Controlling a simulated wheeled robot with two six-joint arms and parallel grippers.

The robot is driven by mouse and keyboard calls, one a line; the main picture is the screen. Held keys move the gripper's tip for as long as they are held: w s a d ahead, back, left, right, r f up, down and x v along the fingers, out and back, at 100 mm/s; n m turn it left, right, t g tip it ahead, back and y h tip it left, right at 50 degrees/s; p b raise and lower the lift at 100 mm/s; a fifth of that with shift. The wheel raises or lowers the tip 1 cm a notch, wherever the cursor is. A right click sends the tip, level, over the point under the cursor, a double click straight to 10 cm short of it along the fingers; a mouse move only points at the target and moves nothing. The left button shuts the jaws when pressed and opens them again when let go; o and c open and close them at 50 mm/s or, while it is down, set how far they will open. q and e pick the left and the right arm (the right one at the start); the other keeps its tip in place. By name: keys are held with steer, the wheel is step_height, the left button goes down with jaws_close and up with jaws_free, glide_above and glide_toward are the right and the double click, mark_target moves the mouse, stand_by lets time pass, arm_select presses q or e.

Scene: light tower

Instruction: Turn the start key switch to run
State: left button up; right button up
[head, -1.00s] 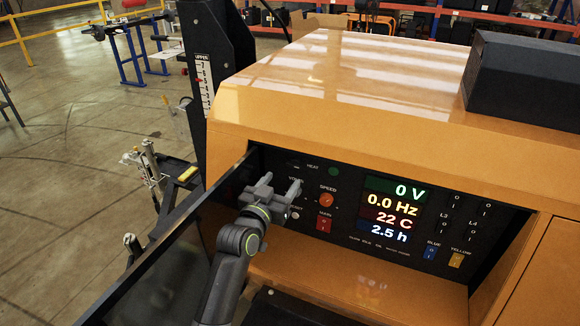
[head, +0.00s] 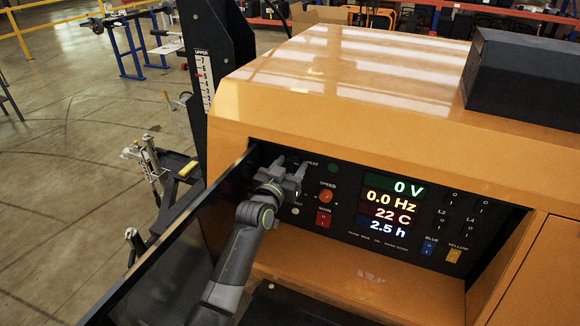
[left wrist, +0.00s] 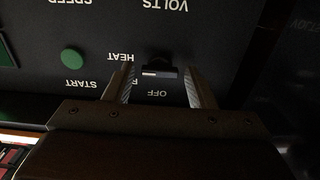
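The start key switch (left wrist: 158,70) shows in the left wrist view as a small dark key with a light edge, beside the upside-down labels OFF and HEAT. My left gripper (left wrist: 162,76) is open, with one finger on each side of the key and visible gaps to both. In the head view my left gripper (head: 290,171) is at the upper left of the black control panel (head: 343,236) and hides the key. I cannot tell whether the fingertips touch the panel. My right gripper is in neither view.
A green start button (left wrist: 72,59) is beside the key. The orange speed knob (head: 327,196) and red main switch (head: 323,218) are close to the gripper's right. The display (head: 392,208) reads 0 V and 0.0 Hz. An open dark door (head: 165,255) is left of my arm.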

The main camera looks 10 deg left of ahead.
arm_select(q)
steer(key=c, duration=0.8)
steer(key=shift+o, duration=0.2)
steer(key=shift+n, duration=0.3)
steer(key=shift+n+p, duration=0.5)
steer(key=shift+p, duration=0.05)
steer(key=shift+r+n+p, duration=0.1)
steer(key=shift+n+p, duration=0.55)
steer(key=shift+n, duration=0.55)
steer(key=n+p, duration=0.1)
steer(key=n, duration=0.2)
steer(key=shift+n+p, duration=0.45)
steer(key=shift+n, duration=0.35)
